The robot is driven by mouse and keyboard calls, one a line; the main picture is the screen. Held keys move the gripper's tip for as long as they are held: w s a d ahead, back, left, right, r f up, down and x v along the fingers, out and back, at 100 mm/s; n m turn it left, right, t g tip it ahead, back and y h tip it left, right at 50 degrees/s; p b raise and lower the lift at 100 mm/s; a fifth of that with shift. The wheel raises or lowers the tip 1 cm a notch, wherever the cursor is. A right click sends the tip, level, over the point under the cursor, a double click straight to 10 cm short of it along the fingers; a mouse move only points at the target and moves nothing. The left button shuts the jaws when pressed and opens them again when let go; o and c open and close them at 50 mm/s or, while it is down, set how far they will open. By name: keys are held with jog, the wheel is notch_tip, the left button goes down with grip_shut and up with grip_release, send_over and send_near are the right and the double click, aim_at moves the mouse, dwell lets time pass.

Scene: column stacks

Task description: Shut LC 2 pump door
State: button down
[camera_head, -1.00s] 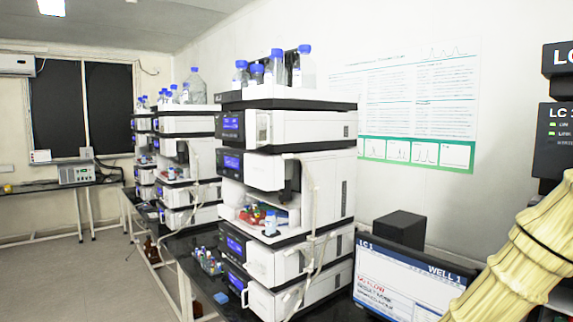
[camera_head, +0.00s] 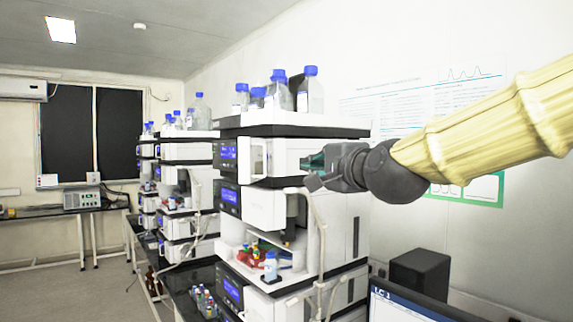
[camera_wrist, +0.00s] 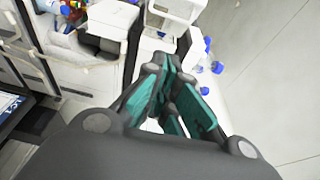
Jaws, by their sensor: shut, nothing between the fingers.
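The nearest column stack (camera_head: 345,230) stands on the dark bench. No LC 2 label is legible, so I cannot tell whether this is the LC 2 stack. Its top module (camera_head: 285,150) has a blue display and a pale framed panel (camera_head: 258,158) at its front, which looks like a door standing out; its exact angle is unclear. My gripper (camera_head: 312,166) is shut and empty, in front of the top module's side, right of that panel. I cannot tell whether it touches. In the wrist view my teal fingertips (camera_wrist: 170,68) point toward white modules.
Blue-capped bottles (camera_head: 280,92) stand on top of the stack. Tubing (camera_head: 320,235) hangs down its front corner. Small vials (camera_head: 204,300) stand on the bench. A monitor (camera_head: 415,302) and a black box (camera_head: 420,270) are at lower right. More stacks (camera_head: 187,185) stand behind at left.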

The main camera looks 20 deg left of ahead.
jog(key=s+a+p+x, duration=0.1)
jog(key=a+p+x, duration=0.1)
jog(key=p+x, duration=0.5)
jog(key=x, duration=0.5)
jog(key=shift+a+r, duration=0.15)
jog(key=shift+a, duration=0.2)
